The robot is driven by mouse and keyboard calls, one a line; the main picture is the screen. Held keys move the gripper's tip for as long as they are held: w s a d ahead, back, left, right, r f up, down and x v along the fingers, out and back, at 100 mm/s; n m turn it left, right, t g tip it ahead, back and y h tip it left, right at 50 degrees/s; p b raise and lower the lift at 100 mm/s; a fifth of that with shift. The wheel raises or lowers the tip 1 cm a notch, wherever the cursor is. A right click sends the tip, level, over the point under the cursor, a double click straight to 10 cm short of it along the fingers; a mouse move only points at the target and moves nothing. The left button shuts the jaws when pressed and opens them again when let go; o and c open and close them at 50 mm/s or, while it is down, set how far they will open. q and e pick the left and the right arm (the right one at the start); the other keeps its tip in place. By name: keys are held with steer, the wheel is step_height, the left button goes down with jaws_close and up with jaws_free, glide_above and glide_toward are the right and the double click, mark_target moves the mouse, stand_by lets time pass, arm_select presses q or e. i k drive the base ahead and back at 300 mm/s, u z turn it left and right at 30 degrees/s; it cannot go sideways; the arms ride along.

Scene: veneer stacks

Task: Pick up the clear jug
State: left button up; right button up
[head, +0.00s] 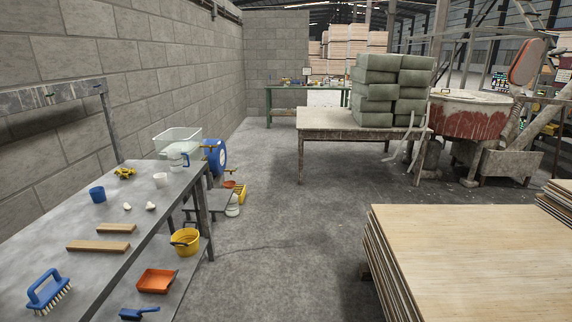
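A small, pale, see-through vessel that looks like the clear jug (178,156) stands at the far end of the grey workbench (135,222) on the left. It is small in the picture, and its handle and contents cannot be made out clearly. A clear plastic bin (176,139) shows right behind it and partly overlaps it in the view. Neither of my grippers is in view.
The bench also holds a blue cup (97,194), a white cup (160,180), wooden strips (98,246) and a blue brush (49,293). A yellow bucket (186,241) and orange dustpan (157,281) sit lower. Veneer stacks (470,250) stand right; the middle floor is clear.

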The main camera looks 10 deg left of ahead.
mark_target(174, 156)
steer(key=i, duration=3.45)
steer(key=u, duration=3.2)
